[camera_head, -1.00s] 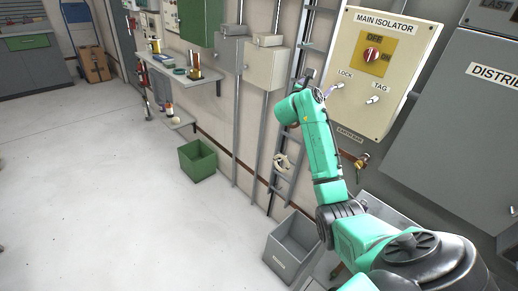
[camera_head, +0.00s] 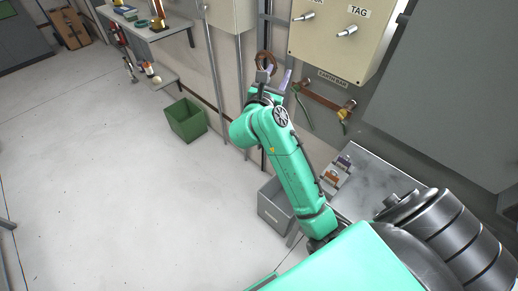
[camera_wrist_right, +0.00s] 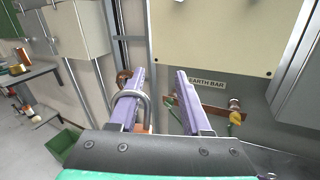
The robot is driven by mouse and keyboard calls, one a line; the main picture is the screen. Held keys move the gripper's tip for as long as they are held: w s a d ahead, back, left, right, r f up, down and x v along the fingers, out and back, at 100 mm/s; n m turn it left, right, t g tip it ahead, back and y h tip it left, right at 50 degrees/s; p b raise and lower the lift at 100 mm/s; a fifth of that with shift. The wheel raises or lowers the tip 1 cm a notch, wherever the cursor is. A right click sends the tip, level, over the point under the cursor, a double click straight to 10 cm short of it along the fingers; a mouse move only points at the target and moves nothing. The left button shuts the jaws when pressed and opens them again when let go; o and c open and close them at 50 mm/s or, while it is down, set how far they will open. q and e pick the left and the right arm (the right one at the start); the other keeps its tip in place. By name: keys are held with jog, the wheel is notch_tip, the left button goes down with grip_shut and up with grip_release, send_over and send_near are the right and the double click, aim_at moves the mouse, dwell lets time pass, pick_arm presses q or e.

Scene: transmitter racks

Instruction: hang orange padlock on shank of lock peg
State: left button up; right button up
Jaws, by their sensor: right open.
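My right gripper (camera_head: 274,78) is open, below and left of the pegs, and its two purple fingers stand apart in the right wrist view (camera_wrist_right: 160,88). In that view a grey U-shaped shackle (camera_wrist_right: 147,103) curves over the left finger. A sliver of orange (camera_wrist_right: 149,128) shows below it near the palm, apparently the orange padlock, mostly hidden. The lock peg (camera_head: 304,17) is the left metal peg on the cream isolator box and looks bare; its label is cut off by the top edge. My left gripper is out of view.
The tag peg (camera_head: 347,31) is right of the lock peg. A copper earth bar (camera_head: 322,100) is below the box. Small items, one orange-brown (camera_head: 331,177), lie on a grey bench (camera_head: 376,178). A brown ring (camera_head: 267,60) is near the gripper. A grey bin (camera_head: 272,205) stands below.

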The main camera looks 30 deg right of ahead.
jog(key=s+a+f+n+t+y+b, duration=0.1)
jog(key=s+a+f+n+y, duration=0.3)
jog(key=f, duration=0.4)
jog(key=s+a+f+n+t+y+b, duration=0.1)
jog(key=s+a+f+n+t+y, duration=0.2)
jog(key=f, duration=0.5)
jog(key=a+t+y, duration=0.1)
jog(key=a+y, duration=0.1)
jog(key=a, duration=0.1)
jog(key=shift+s+n+t, duration=0.3)
jog(key=shift+s+n, duration=0.05)
jog(key=shift+n, duration=0.05)
jog(key=shift+f, duration=0.1)
